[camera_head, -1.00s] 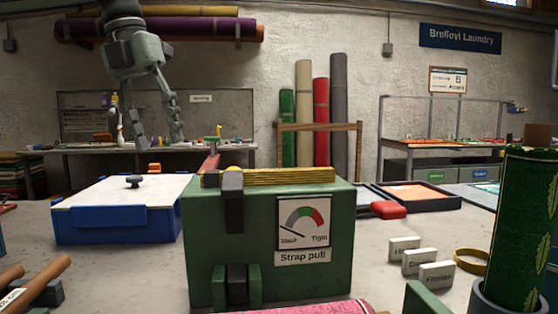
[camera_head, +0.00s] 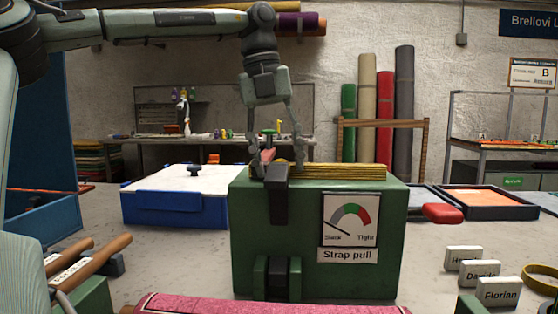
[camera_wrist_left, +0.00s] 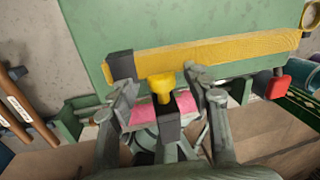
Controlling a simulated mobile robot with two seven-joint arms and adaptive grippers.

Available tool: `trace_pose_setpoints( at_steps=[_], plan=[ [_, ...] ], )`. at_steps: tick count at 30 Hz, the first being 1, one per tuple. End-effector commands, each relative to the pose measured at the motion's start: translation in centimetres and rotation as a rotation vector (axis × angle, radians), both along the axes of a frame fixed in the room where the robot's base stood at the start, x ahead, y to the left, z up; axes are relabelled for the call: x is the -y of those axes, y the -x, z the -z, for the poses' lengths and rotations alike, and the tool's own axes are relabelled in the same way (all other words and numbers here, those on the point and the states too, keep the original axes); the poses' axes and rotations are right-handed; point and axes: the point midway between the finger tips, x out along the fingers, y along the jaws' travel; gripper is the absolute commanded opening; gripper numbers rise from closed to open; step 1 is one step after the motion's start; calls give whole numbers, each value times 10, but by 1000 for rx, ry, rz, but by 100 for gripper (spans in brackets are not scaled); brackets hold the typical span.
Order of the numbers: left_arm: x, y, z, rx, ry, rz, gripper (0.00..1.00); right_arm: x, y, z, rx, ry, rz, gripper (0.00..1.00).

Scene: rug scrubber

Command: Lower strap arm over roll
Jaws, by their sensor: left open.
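The green strap station (camera_head: 300,240) stands in front of me, its "Strap pull" gauge (camera_head: 350,220) needle towards Slack. A yellow strap arm (camera_head: 345,170) lies along its top; a dark block (camera_head: 279,205) hangs at the front. In the left wrist view the arm (camera_wrist_left: 225,50) has a yellow knob (camera_wrist_left: 160,84) near its dark end. My left gripper (camera_head: 277,165) points down, open, with its fingers either side of the knob; contact is not clear. The pink roll (camera_head: 265,304) lies in front of the station, partly cut off. My right gripper is not in view.
A blue box with a white lid (camera_head: 175,208) stands left of the station. Wooden-handled tools (camera_head: 90,262) lie front left. Name blocks (camera_head: 480,275), a yellow ring (camera_head: 540,280) and a red handle (camera_head: 442,213) are to the right. Rolled rugs (camera_head: 385,115) stand behind.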

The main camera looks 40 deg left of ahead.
Motion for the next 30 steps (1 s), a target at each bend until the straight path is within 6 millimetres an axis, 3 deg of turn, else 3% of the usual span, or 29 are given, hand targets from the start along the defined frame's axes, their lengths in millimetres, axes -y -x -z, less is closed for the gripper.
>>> trace_pose_setpoints(
  at_steps=[8,20,30],
  plan=[
    [0,0,2,0,0,0,48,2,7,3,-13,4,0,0],
    [0,0,1,0,0,0,0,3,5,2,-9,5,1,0],
    [-1,0,1,3,-1,0,0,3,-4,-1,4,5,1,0]
  ],
)
